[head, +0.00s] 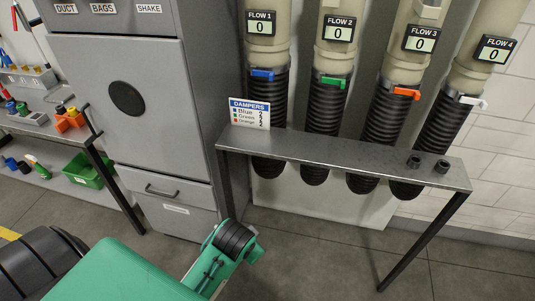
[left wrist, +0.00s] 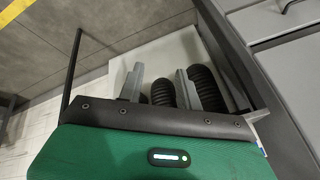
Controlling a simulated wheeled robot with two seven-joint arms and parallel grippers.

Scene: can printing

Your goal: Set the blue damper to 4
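The blue damper (head: 262,74) is a small blue handle on the leftmost duct, just below the FLOW 1 display (head: 260,28), which reads 0. In the left wrist view, the two grey fingers of my left gripper (left wrist: 160,82) stand apart with nothing between them. Black ribbed hoses (left wrist: 206,90) show beyond the fingers, and the blue damper is not visible there. In the head view, a green part of my arm shows low in the picture, below the shelf and well away from the damper; no fingers show. My right gripper is not in view.
The green (head: 333,81), orange (head: 405,92) and white (head: 471,101) dampers are on the other ducts; all displays read 0. A grey shelf (head: 340,155) crosses in front of the hoses, with a DAMPERS sign (head: 249,113) and two black rings. A grey cabinet (head: 125,60) stands left.

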